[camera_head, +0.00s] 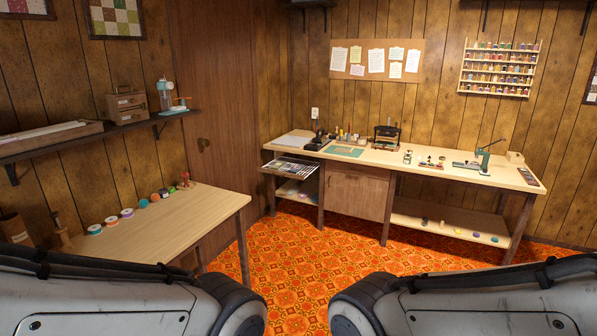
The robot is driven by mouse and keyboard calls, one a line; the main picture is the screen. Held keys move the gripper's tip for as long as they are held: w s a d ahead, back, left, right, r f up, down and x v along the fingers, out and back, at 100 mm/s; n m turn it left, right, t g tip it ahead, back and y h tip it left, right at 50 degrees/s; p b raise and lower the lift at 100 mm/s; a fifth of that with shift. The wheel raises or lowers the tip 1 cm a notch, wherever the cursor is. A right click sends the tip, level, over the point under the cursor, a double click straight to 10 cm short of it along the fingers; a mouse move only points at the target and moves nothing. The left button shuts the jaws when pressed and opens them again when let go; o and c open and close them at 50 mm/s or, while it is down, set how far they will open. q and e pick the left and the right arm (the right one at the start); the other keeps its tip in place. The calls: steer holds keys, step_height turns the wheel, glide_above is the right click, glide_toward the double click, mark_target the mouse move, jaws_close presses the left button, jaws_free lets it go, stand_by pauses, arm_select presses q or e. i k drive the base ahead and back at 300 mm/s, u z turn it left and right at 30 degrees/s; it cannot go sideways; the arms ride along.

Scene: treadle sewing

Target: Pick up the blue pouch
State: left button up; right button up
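I cannot make out a blue pouch in the head view. Small items on the long workbench (362,153) and its lower shelf are too small to identify surely. Large grey links of both my arms fill the bottom left and bottom right corners. Neither gripper shows, so I cannot see whether they are open or hold anything.
A side table (165,232) at left carries a row of coloured spools. An open drawer (291,168) juts from the workbench's left end. A wall shelf (98,135) holds boxes above the table. The orange patterned floor (325,250) between them is clear.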

mark_target(294, 170)
steer(key=z, duration=0.2)
steer(key=i, duration=1.1)
steer(key=z, duration=0.25)
steer(key=i, duration=2)
steer(key=u, duration=0.45)
steer(key=i, duration=2)
steer(key=u, duration=0.8)
steer(key=i, duration=0.55)
steer(key=u, duration=0.05)
